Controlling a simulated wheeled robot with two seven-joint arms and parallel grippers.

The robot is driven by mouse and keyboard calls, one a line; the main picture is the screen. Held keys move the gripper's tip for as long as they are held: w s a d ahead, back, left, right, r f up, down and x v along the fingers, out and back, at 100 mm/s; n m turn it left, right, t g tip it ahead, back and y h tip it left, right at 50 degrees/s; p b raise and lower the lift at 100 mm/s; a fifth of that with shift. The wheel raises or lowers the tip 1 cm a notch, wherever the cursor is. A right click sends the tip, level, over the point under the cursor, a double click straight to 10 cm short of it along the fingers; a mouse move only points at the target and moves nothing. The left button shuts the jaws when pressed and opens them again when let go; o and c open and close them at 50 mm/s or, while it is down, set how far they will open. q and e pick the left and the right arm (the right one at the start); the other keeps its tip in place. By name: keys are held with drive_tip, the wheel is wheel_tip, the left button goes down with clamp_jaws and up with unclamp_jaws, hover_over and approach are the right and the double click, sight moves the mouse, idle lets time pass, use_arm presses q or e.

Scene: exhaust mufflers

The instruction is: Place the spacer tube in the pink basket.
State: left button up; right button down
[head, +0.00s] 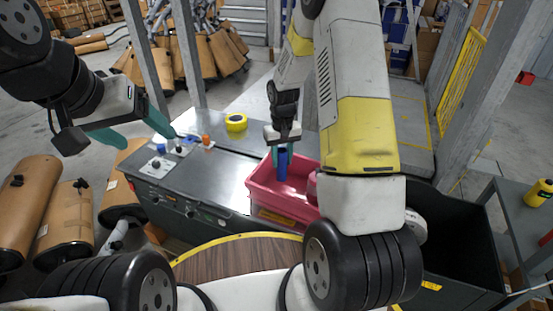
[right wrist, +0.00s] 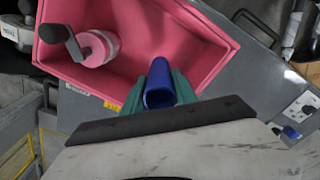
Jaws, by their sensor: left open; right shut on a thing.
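The spacer tube is a blue hollow cylinder (head: 282,164), held upright between the green fingers of my right gripper (head: 278,154). In the right wrist view the tube (right wrist: 160,84) sits between the two green fingertips of my right gripper (right wrist: 160,92), which is shut on it. The pink basket (head: 262,190) stands on the grey bench, and the tube is over its inside; I cannot tell whether it touches the floor. In the right wrist view the basket (right wrist: 125,20) lies beyond the tube. My left gripper (head: 138,127) is open and empty, over the bench's left side.
A pink cylindrical part with a dark end (right wrist: 98,47) lies inside the basket. A yellow tape roll (head: 236,122) and control buttons (head: 158,164) are on the bench (head: 215,165). A black bin (head: 455,240) stands at the right. Brown mufflers (head: 68,215) stand at the left.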

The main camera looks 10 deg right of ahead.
sight(282, 172)
drive_tip(key=shift+f, duration=2.9)
drive_tip(key=shift+f, duration=0.1)
drive_tip(key=c, duration=1)
unclamp_jaws()
drive_tip(key=shift+o, duration=0.2)
